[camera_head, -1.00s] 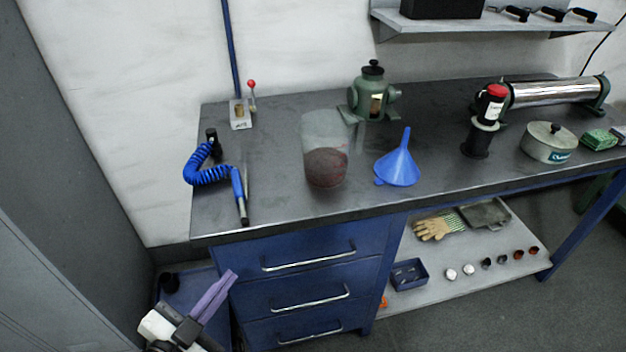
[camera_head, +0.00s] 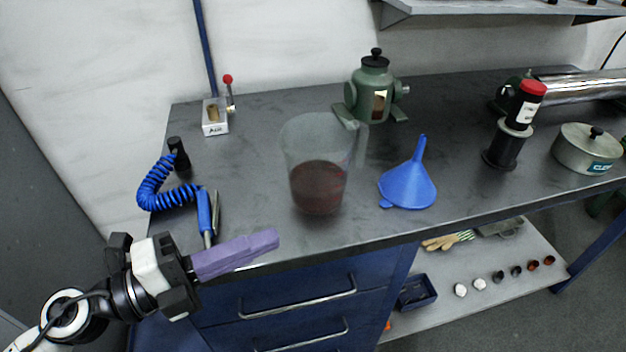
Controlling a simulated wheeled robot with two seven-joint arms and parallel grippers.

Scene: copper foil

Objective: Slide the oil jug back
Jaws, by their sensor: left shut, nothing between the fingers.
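The oil jug (camera_head: 317,185) is a clear container with dark red liquid in its lower part. It stands upright on the dark bench top (camera_head: 270,205), near the front edge. My left gripper (camera_head: 277,238) has purple fingers, shut and empty. In the picture its tips are below and left of the jug, by the bench's front edge, apart from the jug. My right gripper is not in view.
A blue funnel (camera_head: 410,185) lies right of the jug, and a green device (camera_head: 374,92) stands behind it. A blue coiled air hose (camera_head: 165,190) with its nozzle lies to the left. A lever valve (camera_head: 215,117) is at the back left. Blue drawers (camera_head: 300,290) are below.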

